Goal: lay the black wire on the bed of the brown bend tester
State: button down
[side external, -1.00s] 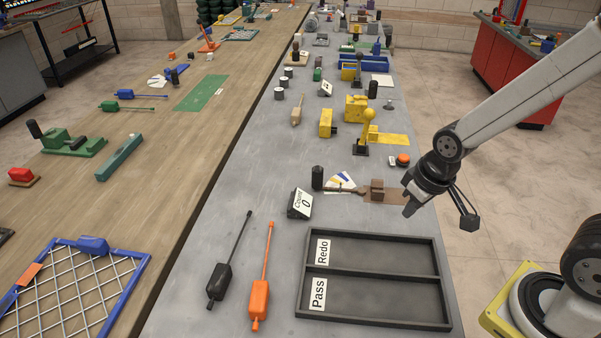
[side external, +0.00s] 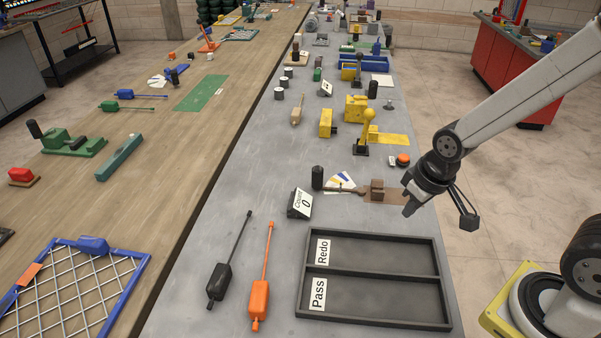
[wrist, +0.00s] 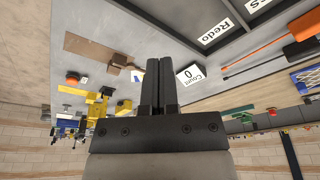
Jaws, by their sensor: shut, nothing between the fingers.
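The black wire (side external: 219,281), a thin rod with a thick black block, lies on the grey bench left of the tray. Its thin end also shows at the right of the wrist view (wrist: 255,61). The brown bend tester (side external: 377,190) stands farther up the bench, with a flat brown plate, a block and a dark handle; it also shows at upper left in the wrist view (wrist: 88,47). My gripper (side external: 409,210) is over the right side of the bench, close to the tester's plate in the picture. Its fingers (wrist: 158,62) are together and empty.
An orange wire (side external: 260,297) lies just right of the black one. A dark two-part tray (side external: 371,277) marked Redo and Pass is in front of my gripper. A Count sign (side external: 300,204) stands between wires and tester. Yellow testers (side external: 356,108) stand farther back.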

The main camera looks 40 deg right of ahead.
jog(key=shift+c, duration=0.8)
grip_release()
jog(key=w+a+m, duration=0.2)
jog(key=w+a, duration=0.3)
jog(key=w, duration=0.3)
jog(key=m+g, duration=0.3)
jog(key=m, duration=0.4)
send_over(219, 275)
jog(key=f, duration=0.5)
jog(key=shift+w+d+f, duration=0.15)
jog(key=shift+d+f, duration=0.05)
jog(key=shift+d, duration=0.1)
jog(key=shift+a+f+m, duration=0.1)
jog(key=shift+a+m, duration=0.2)
jog(key=shift+f, duration=3.9)
